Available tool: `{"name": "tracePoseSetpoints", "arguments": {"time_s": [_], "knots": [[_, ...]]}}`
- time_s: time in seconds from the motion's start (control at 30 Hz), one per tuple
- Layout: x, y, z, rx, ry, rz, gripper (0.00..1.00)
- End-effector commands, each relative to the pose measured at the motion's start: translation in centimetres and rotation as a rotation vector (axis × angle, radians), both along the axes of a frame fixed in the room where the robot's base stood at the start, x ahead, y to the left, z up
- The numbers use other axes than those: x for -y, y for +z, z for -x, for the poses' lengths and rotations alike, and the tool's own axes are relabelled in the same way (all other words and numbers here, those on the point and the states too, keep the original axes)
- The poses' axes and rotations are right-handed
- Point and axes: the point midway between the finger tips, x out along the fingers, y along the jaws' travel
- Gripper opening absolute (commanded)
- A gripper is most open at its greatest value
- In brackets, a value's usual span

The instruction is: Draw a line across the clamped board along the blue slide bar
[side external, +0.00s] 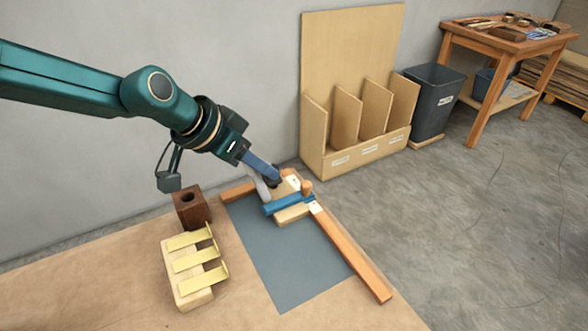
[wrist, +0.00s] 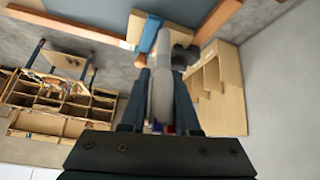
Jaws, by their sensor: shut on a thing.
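The pale clamped board (side external: 291,215) lies at the far corner of the grey mat. The blue slide bar (side external: 288,204) lies across it; in the wrist view the bar (wrist: 150,33) shows near the top, beside the pale board (wrist: 135,27). My gripper (side external: 270,174) is just behind and above the board. In the wrist view my gripper (wrist: 161,78) is shut on a pale grey, rounded marker-like tool (wrist: 162,88). The tool's far end reaches toward the board area; whether its tip touches the board cannot be told. A dark knob-like part (wrist: 184,56) partly shows beside the tool.
Wooden rails (side external: 350,258) edge the grey mat (side external: 285,268). A brown block with a hole (side external: 192,209) and a pale stand with yellow angled pieces (side external: 197,266) are at left. A wooden divider rack (side external: 366,158) stands behind. The mat's front part is clear.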

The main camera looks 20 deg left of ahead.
Motion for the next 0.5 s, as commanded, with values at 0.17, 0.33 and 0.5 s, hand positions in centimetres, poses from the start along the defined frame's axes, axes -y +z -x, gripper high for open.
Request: {"name": "tracePoseSetpoints", "arguments": {"time_s": [0.17,0.33,0.5], "knots": [[0.01,-0.06,0.01,-0.001,0.001,0.000,0.00],[0.13,-0.12,-0.08,-0.002,-0.001,0.000,0.00],[0.37,-0.14,-0.32,-0.003,-0.002,-0.001,0.00]]}}
